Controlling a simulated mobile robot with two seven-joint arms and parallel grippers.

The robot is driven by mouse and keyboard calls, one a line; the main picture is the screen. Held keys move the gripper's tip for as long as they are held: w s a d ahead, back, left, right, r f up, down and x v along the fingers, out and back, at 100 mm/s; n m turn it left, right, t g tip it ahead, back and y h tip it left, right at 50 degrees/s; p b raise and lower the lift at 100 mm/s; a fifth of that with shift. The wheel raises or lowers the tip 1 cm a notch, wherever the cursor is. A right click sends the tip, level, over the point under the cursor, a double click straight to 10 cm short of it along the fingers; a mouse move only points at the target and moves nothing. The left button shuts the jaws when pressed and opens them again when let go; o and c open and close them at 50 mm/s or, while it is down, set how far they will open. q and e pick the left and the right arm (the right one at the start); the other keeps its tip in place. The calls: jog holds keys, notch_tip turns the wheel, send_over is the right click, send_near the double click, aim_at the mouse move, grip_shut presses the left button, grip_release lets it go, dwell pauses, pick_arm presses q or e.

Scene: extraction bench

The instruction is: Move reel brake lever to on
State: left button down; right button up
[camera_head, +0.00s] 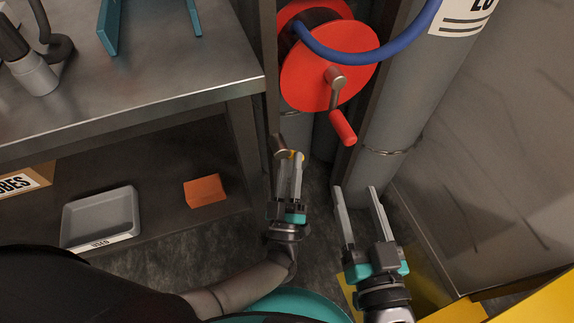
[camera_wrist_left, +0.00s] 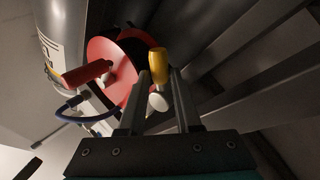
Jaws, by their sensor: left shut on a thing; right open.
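The reel brake lever, with a yellow grip (camera_head: 291,154), shows low on the post beside the red reel (camera_head: 325,67). In the left wrist view the yellow grip (camera_wrist_left: 157,60) stands between the fingers, with a pale rounded end (camera_wrist_left: 158,102) below it. My left gripper (camera_head: 289,162) is shut on the lever; its fingers hide part of it. My right gripper (camera_head: 356,190) is open and empty, to the right of the left one and below the reel. I cannot read any on or off marking near the lever.
The reel has a crank with a red handle (camera_head: 342,128) and a blue hose (camera_head: 365,58). A grey cylinder (camera_head: 405,110) stands at right. A metal bench (camera_head: 150,85) is at left, with a grey tray (camera_head: 100,217) and an orange box (camera_head: 204,191) below.

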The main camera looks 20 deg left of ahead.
pick_arm(q)
jog(key=shift+w+d+r+n+y, duration=0.1)
jog(key=shift+n+y, duration=0.2)
jog(key=shift+n, duration=0.2)
jog(key=shift+w+d+r+n+y, duration=0.1)
jog(key=shift+n+y, duration=0.2)
jog(key=shift+n, duration=0.2)
jog(key=shift+t, duration=0.3)
jog(key=c, duration=0.9)
grip_release()
jog(key=shift+s, duration=0.1)
